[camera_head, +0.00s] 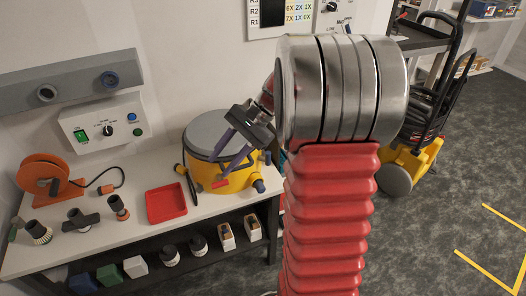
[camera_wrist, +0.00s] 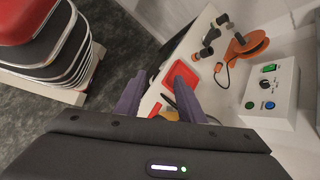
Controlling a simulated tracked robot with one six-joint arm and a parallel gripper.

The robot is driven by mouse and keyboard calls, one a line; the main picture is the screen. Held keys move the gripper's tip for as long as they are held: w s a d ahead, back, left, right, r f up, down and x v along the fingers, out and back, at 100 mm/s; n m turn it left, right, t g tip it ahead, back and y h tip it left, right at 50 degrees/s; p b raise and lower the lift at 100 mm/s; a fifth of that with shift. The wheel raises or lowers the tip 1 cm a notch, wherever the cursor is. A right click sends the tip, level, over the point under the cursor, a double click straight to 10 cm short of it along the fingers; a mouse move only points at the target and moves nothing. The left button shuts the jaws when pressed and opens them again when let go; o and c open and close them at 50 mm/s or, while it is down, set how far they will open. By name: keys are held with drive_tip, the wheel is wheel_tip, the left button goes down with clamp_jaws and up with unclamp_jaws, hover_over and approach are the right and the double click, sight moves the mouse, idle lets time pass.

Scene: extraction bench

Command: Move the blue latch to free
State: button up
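The yellow canister (camera_head: 232,178) with a grey lid (camera_head: 213,131) stands at the right end of the white bench. A small dark blue part (camera_head: 258,186) sits low on its right side; I cannot tell whether this is the blue latch. A small red part (camera_head: 221,184) shows on the canister's front. My gripper (camera_head: 219,165) hangs over the canister's front, with its two purple fingers apart and nothing between them. The fingers (camera_wrist: 160,80) also show apart in the wrist view. My gripper and arm hide part of the canister, and the latch's setting is unclear.
A red tray (camera_head: 166,203) lies left of the canister. Several dark nozzles, an orange cable reel (camera_head: 48,175) and a white switch box (camera_head: 104,124) are further left. A wall stands close behind the bench.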

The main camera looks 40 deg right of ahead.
drive_tip(key=w+d+f+m+t+y, duration=0.2)
drive_tip(key=w+d+f+m, duration=0.15)
drive_tip(key=d, duration=0.45)
drive_tip(key=m+t+y, duration=0.2)
drive_tip(key=m+t, duration=0.7)
drive_tip(key=m, duration=0.1)
approach(268, 155)
drive_tip(key=s+d, duration=0.1)
drive_tip(key=s+d+f, duration=0.1)
drive_tip(key=d, duration=0.1)
drive_tip(key=shift+s, duration=0.25)
drive_tip(key=shift+w+a, duration=0.1)
drive_tip(key=x, duration=1.3)
drive_tip(key=shift+w, duration=0.45)
